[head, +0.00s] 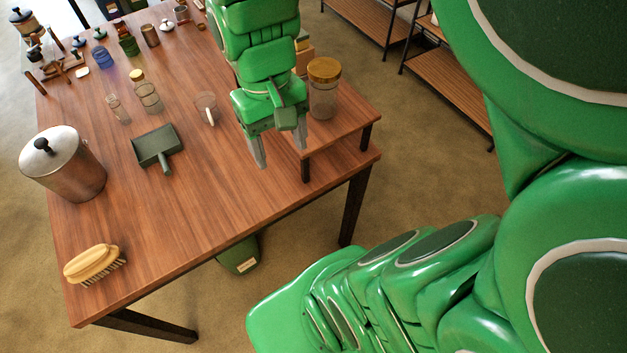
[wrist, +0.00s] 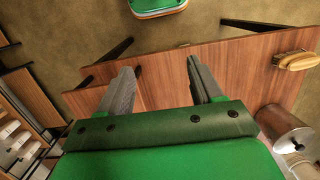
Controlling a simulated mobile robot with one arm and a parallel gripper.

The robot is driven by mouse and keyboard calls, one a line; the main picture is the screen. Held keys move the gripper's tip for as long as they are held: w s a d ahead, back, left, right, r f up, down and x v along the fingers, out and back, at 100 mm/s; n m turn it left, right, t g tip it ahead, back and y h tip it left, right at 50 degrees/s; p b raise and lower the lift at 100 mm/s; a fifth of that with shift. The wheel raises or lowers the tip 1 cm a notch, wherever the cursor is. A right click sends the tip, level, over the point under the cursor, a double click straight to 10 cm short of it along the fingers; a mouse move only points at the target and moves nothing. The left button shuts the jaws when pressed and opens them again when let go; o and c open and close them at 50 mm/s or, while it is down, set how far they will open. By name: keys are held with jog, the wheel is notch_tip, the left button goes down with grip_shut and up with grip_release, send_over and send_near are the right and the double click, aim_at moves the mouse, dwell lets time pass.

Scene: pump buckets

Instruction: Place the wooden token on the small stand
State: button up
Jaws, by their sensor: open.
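The small stand (head: 345,122) is a low wooden platform with dark legs at the table's right corner. A glass jar with a wooden lid (head: 323,88) stands on its far part. My gripper (head: 280,155) is open and points down over the table, just left of the stand's near end. In the wrist view my gripper (wrist: 160,66) shows its two grey fingers apart, with bare wood and nothing held between them. I cannot make out the wooden token in either view; my arm hides part of the table and stand.
On the table (head: 215,205) are a dustpan (head: 155,146), a metal pot (head: 65,168), a brush (head: 93,263) and a clear glass (head: 207,108). Several jars and bottles crowd the far end. A green bin (head: 240,256) is under the table. The near middle of the table is clear.

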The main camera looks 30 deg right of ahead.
jog(key=s+f, duration=0.2)
jog(key=s, duration=0.5)
jog(key=shift+s+a, duration=0.15)
jog(key=shift+a, duration=0.1)
dwell(0.8)
